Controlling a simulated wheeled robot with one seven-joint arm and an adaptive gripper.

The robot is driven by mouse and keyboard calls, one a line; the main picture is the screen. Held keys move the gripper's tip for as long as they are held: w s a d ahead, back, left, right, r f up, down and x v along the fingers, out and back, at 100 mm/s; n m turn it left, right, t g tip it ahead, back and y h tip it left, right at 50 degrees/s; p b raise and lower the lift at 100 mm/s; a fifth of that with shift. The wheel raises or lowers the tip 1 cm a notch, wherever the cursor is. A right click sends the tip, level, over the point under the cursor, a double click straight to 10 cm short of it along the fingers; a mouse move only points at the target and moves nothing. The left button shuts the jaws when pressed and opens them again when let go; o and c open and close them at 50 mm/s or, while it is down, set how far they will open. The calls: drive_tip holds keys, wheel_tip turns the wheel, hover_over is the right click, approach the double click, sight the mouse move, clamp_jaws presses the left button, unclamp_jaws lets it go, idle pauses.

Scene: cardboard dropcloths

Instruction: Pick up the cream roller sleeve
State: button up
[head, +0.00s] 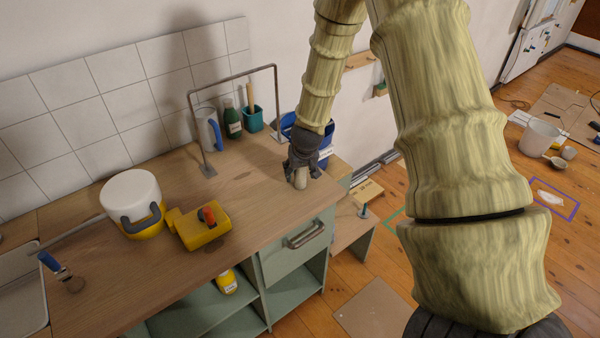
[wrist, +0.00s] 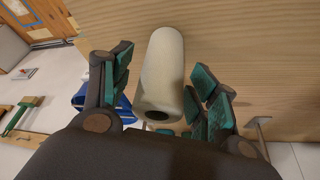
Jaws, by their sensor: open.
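The cream roller sleeve (wrist: 163,75) is a pale hollow cylinder on the wooden worktop. In the wrist view it lies between my gripper's two spread fingers, with its dark open end toward the palm. My gripper (wrist: 163,92) is open, with teal pads on both sides of the sleeve and visible gaps to it. In the head view my gripper (head: 299,170) points down over the right end of the worktop. The lower part of the sleeve (head: 300,179) shows just beneath the fingers; the rest is hidden by them.
A metal frame (head: 232,81) stands on the worktop (head: 130,275) left of my gripper. Behind are a blue container (head: 287,124), a green bottle (head: 232,122) and a teal cup (head: 253,122). A yellow block (head: 205,228) and a white-lidded pot (head: 131,192) stand left. The worktop's front right is clear.

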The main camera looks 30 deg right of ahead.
drive_tip(key=shift+p+x, duration=0.4)
drive_tip(key=shift+x, duration=1.05)
drive_tip(key=shift+r, duration=0.1)
drive_tip(key=shift+c, duration=0.4)
drive_tip(key=c, duration=0.8)
